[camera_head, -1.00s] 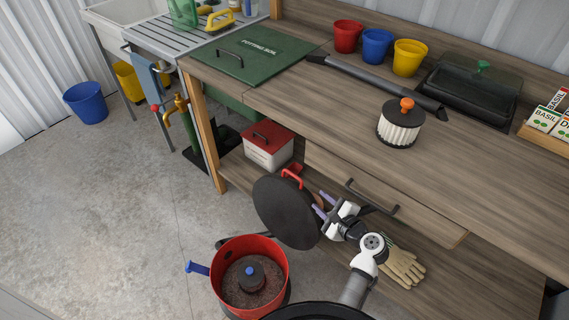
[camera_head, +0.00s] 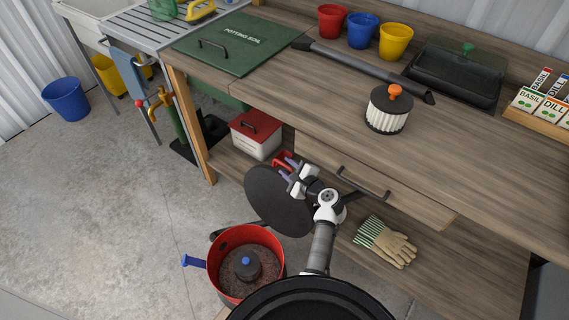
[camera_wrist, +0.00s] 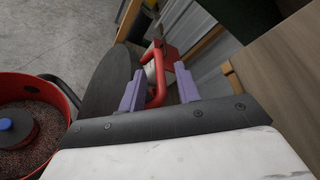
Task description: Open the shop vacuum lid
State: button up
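The shop vacuum is a red drum (camera_head: 225,288) on the floor with a blue latch (camera_head: 194,261) at its left. Its top is uncovered, and a dark filter with a blue knob (camera_head: 246,261) shows inside. The round dark lid (camera_head: 272,200) stands steeply tilted up at the drum's back right. Its red handle (camera_head: 281,160) is on the side facing the bench. My gripper (camera_head: 288,167) is at this handle. In the wrist view, the purple fingers (camera_wrist: 159,72) are apart, with the red handle (camera_wrist: 158,80) between them and gaps visible.
The workbench with its drawer (camera_head: 370,182) is close on the right of my arm. A red and white box (camera_head: 256,140) and gloves (camera_head: 388,242) lie on the lower shelf. A pleated filter (camera_head: 388,112) stands on the benchtop.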

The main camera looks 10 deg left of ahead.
jog(key=shift+x, duration=1.15)
grip_shut()
